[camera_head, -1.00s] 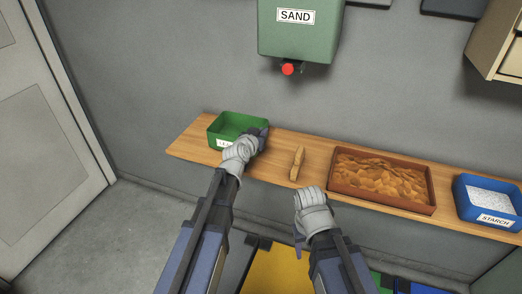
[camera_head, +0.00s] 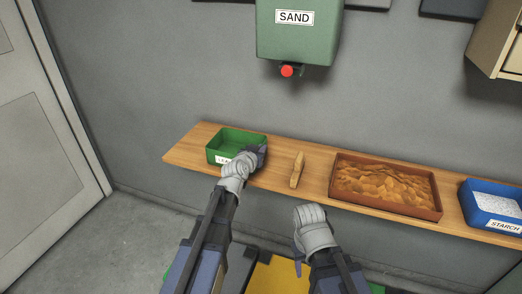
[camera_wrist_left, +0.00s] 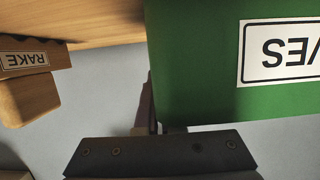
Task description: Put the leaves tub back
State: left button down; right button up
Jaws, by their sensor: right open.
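The green leaves tub (camera_head: 237,142) is at the left part of the wooden shelf, upright and seemingly empty. I cannot tell whether its base touches the wood. My left gripper (camera_head: 255,155) is at its right front corner, shut on the tub's wall; the glove hides part of the label. In the left wrist view the tub's green wall (camera_wrist_left: 190,65) fills the right, with "VES" upside down, and the gripper's dark body (camera_wrist_left: 160,155) lies below it. My right gripper (camera_head: 299,262) is open and empty in front of the shelf, its fingers mostly hidden by the glove.
On the shelf (camera_head: 183,153) stand a wooden rake (camera_head: 297,170), a brown tray (camera_head: 436,205) of brown flakes and a blue starch tub (camera_head: 490,222). The rake also shows in the left wrist view (camera_wrist_left: 28,105). A sand dispenser (camera_head: 297,45) hangs above. The shelf's left end is bare.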

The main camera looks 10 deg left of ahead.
pick_arm(q)
jog(key=c, duration=1)
grip_release()
jog(key=shift+f, duration=0.1)
jog(key=shift+c, duration=0.2)
jog(key=shift+r, duration=0.2)
